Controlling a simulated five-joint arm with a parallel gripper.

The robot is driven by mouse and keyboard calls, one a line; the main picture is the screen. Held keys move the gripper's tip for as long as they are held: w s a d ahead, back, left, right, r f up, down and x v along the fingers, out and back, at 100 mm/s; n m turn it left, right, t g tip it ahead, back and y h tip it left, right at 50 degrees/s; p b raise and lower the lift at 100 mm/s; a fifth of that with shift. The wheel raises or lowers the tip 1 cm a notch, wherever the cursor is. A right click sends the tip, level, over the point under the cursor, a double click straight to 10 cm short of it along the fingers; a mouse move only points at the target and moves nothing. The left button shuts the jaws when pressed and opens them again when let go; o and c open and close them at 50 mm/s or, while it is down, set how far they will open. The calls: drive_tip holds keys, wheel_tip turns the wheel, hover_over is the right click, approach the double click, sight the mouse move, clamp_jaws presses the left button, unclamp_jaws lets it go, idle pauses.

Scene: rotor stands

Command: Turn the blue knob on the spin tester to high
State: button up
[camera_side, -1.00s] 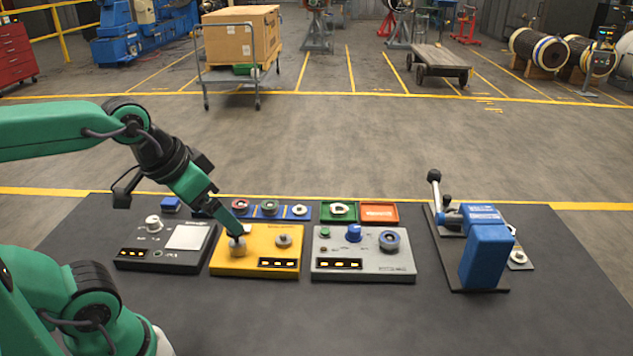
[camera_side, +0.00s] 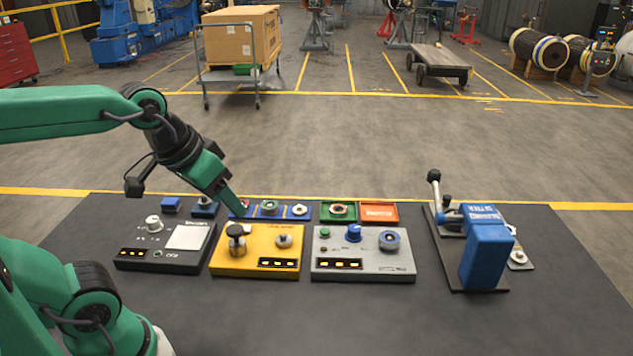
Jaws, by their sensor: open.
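The spin tester looks to be the grey box (camera_side: 330,262) right of centre on the dark bench. Its blue knob (camera_side: 354,233) stands upright on the top face, left of a dark round part with a blue centre (camera_side: 389,240). The knob's exact setting is too small to read. My gripper (camera_side: 241,210) is open and empty, above the rear edge of the yellow box. It is well to the left of the blue knob and apart from it.
The yellow box (camera_side: 270,240) carries a dark-topped knob (camera_side: 236,238) and a smaller one. A black panel (camera_side: 190,262) stands at left. Behind are a blue tray (camera_side: 285,212), a green tray (camera_side: 338,212) and an orange tray (camera_side: 379,212). A blue clamp (camera_side: 487,255) stands at right.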

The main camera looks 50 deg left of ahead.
drive_tip(key=w+r+n+g, duration=0.1)
drive_tip(key=w+r+n, duration=0.1)
drive_tip(key=w+n, duration=0.5)
drive_tip(key=n+g, duration=0.4)
drive_tip(key=n, duration=0.5)
hover_over(355, 228)
wheel_tip(355, 228, down, 15)
drive_tip(key=shift+s+a+r, duration=0.1)
drive_tip(key=shift+a, duration=0.05)
drive_tip(key=shift+f, duration=0.25)
drive_tip(key=shift+f, duration=3.9)
